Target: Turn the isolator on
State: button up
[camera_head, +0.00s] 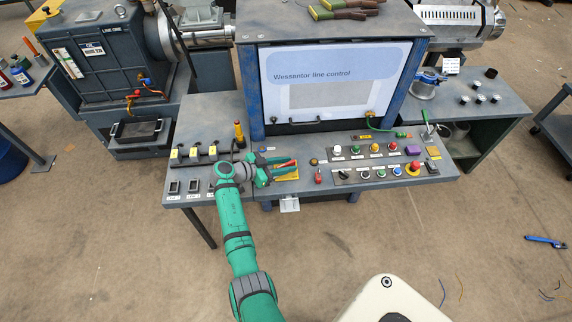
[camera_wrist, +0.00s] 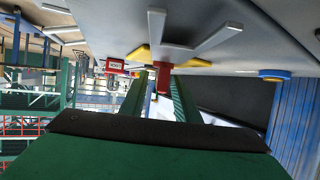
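A red handle on a yellow plate, which looks like the isolator (camera_head: 289,175), sits on the left part of the console's sloped panel. In the wrist view the red handle (camera_wrist: 163,77) hangs in front of its yellow plate (camera_wrist: 195,62). My gripper (camera_head: 272,168) reaches to it from the left, low over the panel. Its green fingers are apart in the wrist view (camera_wrist: 158,92), with the red handle at the gap between their tips, closer to the right finger. I cannot tell whether a finger touches it. My gripper hides part of the plate in the head view.
Right of the plate are a small red object (camera_head: 318,178), a black rotary switch (camera_head: 342,174), coloured buttons (camera_head: 375,148) and a red mushroom button (camera_head: 413,168). Left stand yellow-tagged black switches (camera_head: 194,153) and an upright yellow-and-black tool (camera_head: 240,134). The screen (camera_head: 335,85) rises behind.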

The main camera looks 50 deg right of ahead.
jog(key=shift+a+r, duration=0.1)
jog(key=v, duration=1)
jog(key=shift+a+r, duration=0.1)
jog(key=shift+a, duration=0.15)
